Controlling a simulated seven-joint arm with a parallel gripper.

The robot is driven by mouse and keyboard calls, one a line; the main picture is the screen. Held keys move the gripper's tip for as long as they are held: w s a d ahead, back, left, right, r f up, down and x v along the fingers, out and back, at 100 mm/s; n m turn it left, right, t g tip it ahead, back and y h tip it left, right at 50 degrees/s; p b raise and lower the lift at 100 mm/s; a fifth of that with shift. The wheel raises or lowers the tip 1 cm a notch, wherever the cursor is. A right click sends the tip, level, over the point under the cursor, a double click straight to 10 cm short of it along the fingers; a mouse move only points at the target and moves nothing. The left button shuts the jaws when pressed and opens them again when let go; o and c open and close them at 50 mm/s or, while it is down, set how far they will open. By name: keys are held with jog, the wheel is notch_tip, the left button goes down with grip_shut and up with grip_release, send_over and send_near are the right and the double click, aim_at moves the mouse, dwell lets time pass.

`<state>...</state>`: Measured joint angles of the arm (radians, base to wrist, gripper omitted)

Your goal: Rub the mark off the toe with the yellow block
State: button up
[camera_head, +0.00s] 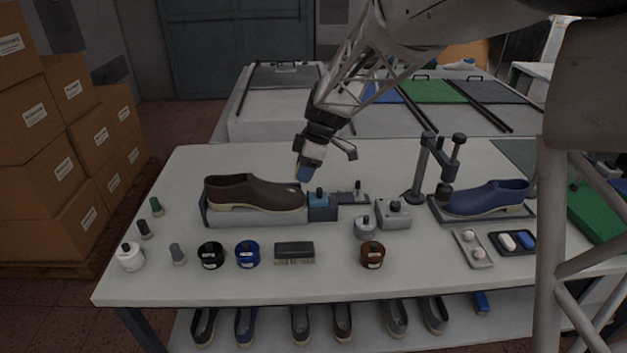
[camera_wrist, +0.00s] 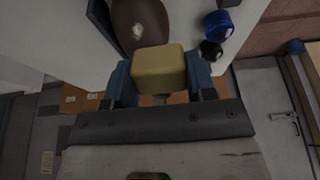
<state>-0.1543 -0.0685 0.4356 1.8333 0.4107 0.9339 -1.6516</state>
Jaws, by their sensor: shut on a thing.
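The brown shoe (camera_head: 245,190) lies on a grey stand at the left middle of the table, toe to the right. A pale mark (camera_wrist: 137,31) shows on its toe in the wrist view, and a small pale spot (camera_head: 291,187) shows there in the head view. My gripper (camera_head: 303,173) is just above the toe, tilted. It is shut on the yellow block (camera_wrist: 159,69), which sits between the blue fingers in the wrist view. The block appears apart from the mark. In the head view the block is mostly hidden by the fingers.
A blue clamp block (camera_head: 320,205) stands right beside the toe. A blue shoe (camera_head: 486,197) is on a stand at the right. A black jar (camera_head: 210,254), a blue jar (camera_head: 247,253) and a dark brush (camera_head: 294,252) stand in front. The table's front strip is clear.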

jog(key=shift+y, duration=0.3)
jog(key=w, duration=0.1)
jog(key=w+a+r, duration=0.1)
jog(key=w, duration=0.1)
jog(key=shift+w+a+r, duration=0.2)
jog(key=shift+w+r, duration=0.05)
jog(key=shift+r, duration=0.05)
jog(key=shift+a+f, duration=0.1)
jog(key=shift+f, duration=0.1)
send_over(298, 192)
jog(key=a, duration=0.2)
jog(key=shift+d+f, duration=0.2)
jog(key=shift+f, duration=2.35)
jog(key=shift+x, duration=1.15)
jog(key=shift+d, duration=0.1)
jog(key=shift+d+f, duration=0.3)
jog(key=shift+d, duration=0.6)
jog(key=shift+d+f, duration=0.3)
jog(key=shift+d, duration=0.6)
jog(key=shift+a+f, duration=0.1)
jog(key=shift+f, duration=0.05)
